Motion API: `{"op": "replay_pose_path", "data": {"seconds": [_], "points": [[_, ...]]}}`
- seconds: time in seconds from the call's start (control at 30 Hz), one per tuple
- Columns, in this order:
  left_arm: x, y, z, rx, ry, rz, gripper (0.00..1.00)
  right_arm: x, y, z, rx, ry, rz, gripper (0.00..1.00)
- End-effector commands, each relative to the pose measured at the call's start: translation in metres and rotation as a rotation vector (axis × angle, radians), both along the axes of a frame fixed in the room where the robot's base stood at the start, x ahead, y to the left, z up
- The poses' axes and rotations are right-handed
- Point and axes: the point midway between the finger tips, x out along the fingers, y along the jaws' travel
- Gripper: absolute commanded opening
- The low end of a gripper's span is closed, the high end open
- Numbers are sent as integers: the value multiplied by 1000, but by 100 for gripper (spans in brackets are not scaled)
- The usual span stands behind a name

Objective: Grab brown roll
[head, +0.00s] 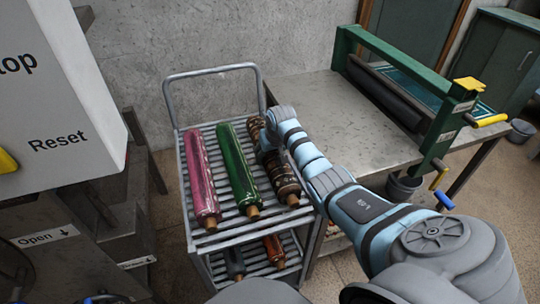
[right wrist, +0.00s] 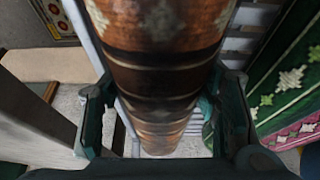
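The brown roll (head: 284,180), dark with patterned bands, lies on the top rack of a grey cart (head: 213,70), right of a green roll (head: 239,165) and a pink roll (head: 200,175). My right gripper (head: 268,136) is over its far part, mostly hidden by my wrist in the head view. In the right wrist view, the brown roll (right wrist: 160,75) runs between the two fingers of my right gripper (right wrist: 157,100). The fingers are spread on either side, with gaps showing beside the roll. My left gripper is not in view.
A metal table (head: 330,110) with a green-framed roller machine (head: 400,85) stands right of the cart. A white panel marked "Reset" (head: 60,100) is at left. More rolls (head: 274,250) lie on the cart's lower shelf.

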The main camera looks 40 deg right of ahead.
Motion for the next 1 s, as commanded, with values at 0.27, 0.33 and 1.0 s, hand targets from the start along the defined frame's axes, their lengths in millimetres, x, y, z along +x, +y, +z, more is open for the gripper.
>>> {"op": "replay_pose_path", "data": {"seconds": [0.27,0.33,1.0], "points": [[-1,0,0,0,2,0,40,0,0,0,0,0,0,0],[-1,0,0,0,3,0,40,1,0,2,0,-4,0,0],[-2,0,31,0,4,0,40,2,-1,92,-3,-9,0,0]]}}
